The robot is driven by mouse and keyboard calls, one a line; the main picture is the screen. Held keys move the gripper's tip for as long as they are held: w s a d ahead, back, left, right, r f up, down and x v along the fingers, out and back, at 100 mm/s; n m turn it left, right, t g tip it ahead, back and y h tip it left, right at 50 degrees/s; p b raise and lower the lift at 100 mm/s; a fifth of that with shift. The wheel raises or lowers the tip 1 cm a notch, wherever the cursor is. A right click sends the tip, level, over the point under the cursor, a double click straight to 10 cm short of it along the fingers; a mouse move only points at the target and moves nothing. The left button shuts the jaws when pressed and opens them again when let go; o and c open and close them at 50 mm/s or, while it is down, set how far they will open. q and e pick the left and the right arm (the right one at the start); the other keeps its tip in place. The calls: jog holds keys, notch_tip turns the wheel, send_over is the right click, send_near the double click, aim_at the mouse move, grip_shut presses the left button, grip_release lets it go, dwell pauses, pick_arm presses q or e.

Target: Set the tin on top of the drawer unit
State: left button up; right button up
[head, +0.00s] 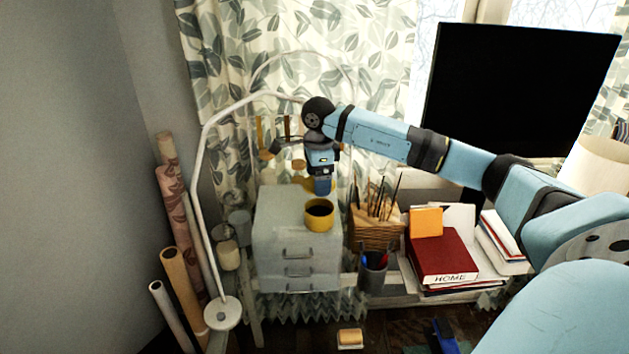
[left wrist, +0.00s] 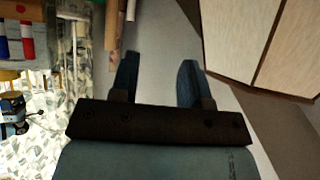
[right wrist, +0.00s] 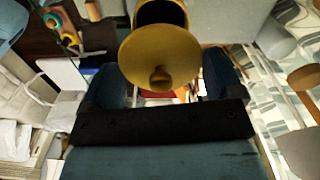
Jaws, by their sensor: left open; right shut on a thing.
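The tin (head: 319,222) is yellow and round, with a dark open top. It stands upright at the top of the grey drawer unit (head: 268,215), near its front right; whether it rests there or hangs just above I cannot tell. In the right wrist view (right wrist: 165,80) a yellow disc with a small knob sits between the fingers, before the dark opening of the tin (right wrist: 160,10); whether disc and tin are joined is unclear. My left gripper (left wrist: 158,75) is open and empty, away from the tin.
A wicker basket (head: 376,236) and a pen cup (head: 373,272) stand right of the drawer unit. A red book (head: 443,255) and a black monitor (head: 515,90) are farther right. A white lamp arm (head: 196,190) and several rolls (head: 183,290) stand at the left.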

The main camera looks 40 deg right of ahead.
jog(key=shift+s+f+b, duration=0.1)
jog(key=shift+f+b, duration=0.6)
jog(key=shift+f, duration=0.55)
jog(key=shift+f+b, duration=1.15)
jog(key=shift+f, duration=0.8)
jog(key=shift+f+b, duration=0.15)
jog(key=shift+b, duration=0.3)
jog(key=o, duration=0.7)
